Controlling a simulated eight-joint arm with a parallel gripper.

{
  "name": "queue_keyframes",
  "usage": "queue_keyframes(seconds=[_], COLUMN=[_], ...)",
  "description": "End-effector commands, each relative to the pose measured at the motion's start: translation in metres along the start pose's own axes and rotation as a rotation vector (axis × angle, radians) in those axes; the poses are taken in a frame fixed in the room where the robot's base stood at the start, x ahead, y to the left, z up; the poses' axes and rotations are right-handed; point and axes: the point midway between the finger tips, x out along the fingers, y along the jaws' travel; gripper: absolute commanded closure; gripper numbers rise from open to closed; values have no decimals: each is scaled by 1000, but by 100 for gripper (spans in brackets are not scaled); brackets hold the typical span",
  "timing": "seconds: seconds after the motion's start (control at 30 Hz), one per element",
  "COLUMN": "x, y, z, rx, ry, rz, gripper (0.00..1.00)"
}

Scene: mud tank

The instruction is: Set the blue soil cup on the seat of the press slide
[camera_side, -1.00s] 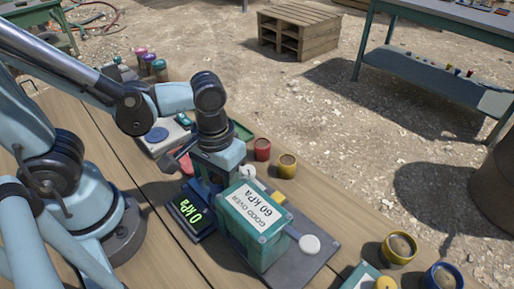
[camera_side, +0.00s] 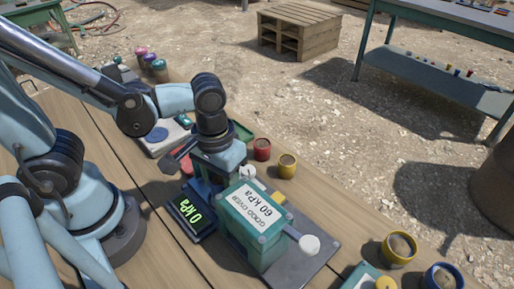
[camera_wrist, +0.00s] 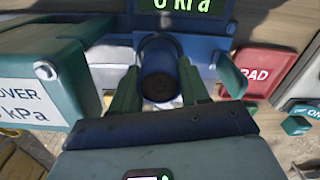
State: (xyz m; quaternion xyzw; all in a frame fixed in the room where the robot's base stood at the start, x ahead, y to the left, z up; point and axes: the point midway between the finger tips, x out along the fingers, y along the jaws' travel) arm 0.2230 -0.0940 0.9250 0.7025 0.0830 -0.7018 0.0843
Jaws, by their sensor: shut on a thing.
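The blue soil cup (camera_wrist: 158,58) is between the two green fingers of my gripper (camera_wrist: 157,78) in the wrist view, its dark round opening facing the camera. My gripper is shut on it. In the side view my gripper (camera_side: 208,178) is low behind the teal press box (camera_side: 258,222), whose label reads "GOOD OVER 60 kPa". The held cup is hidden there. The press display (camera_side: 191,213) reads 0 kPa. A white round knob (camera_side: 309,244) sticks out of the press. The slide's seat is hidden, and I cannot tell whether the cup touches it.
Red (camera_side: 262,149) and yellow (camera_side: 286,166) cups stand just behind the press. Another yellow cup (camera_side: 399,249) and a blue-rimmed cup (camera_side: 443,277) stand at the right front.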

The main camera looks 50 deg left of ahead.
Motion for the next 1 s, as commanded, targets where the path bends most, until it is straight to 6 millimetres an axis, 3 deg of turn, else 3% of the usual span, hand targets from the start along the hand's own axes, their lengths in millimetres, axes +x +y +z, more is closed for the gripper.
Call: queue_keyframes(seconds=[0.33,0.37,0.53,0.73,0.83,1.0], x=[7,7,6,6,6,6], y=[0,0,0,0,0,1], z=[0,0,0,0,0,0], rx=[0,0,0,0,0,1], ry=[0,0,0,0,0,0], rz=[0,0,0,0,0,2], gripper=[87,52,26,25,11,9])
